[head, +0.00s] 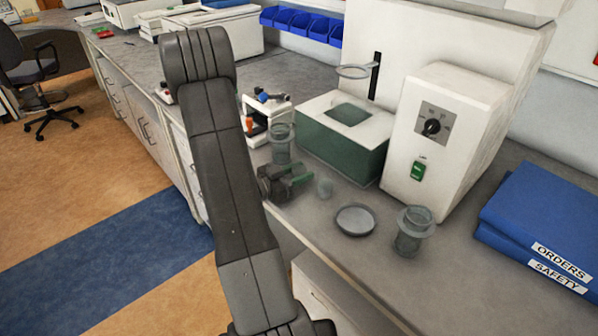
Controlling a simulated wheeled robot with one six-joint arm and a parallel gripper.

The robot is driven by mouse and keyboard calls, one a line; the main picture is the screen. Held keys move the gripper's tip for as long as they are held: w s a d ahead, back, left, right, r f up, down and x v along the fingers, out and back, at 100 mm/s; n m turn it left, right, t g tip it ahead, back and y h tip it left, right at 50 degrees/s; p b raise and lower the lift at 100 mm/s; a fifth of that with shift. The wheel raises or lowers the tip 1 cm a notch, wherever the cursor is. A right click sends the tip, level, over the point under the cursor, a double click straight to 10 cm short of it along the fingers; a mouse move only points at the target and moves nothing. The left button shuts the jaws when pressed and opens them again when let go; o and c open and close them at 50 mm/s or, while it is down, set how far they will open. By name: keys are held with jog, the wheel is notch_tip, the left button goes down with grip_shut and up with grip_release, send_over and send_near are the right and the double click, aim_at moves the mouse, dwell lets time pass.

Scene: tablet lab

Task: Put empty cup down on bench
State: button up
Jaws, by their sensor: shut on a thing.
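My gripper (300,180) is low over the bench (480,285), near its front edge, with its fingers towards the right. It is shut on a small, pale, see-through cup (323,187) at its fingertips. The cup looks empty, but its shape is blurred. I cannot tell whether its base touches the bench. A clear flanged vessel (281,143) stands upright just behind my gripper. A similar clear vessel (412,230) stands farther right. A round, shallow grey dish (355,219) lies between my gripper and that vessel.
A white machine with a dial (431,127) and a green-sided bath (345,135) stand behind. A ring holder (355,71) juts out above the bath. A microscope-like device (266,112) stands behind my gripper. Blue binders (540,225) lie right. Bare bench lies front right.

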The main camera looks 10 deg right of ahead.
jog(key=shift+d, duration=0.1)
jog(key=shift+f, duration=0.15)
jog(key=o, duration=0.8)
jog(key=shift+c, duration=0.2)
jog(key=shift+r, duration=0.25)
jog(key=b+v, duration=0.1)
jog(key=v, duration=1.1)
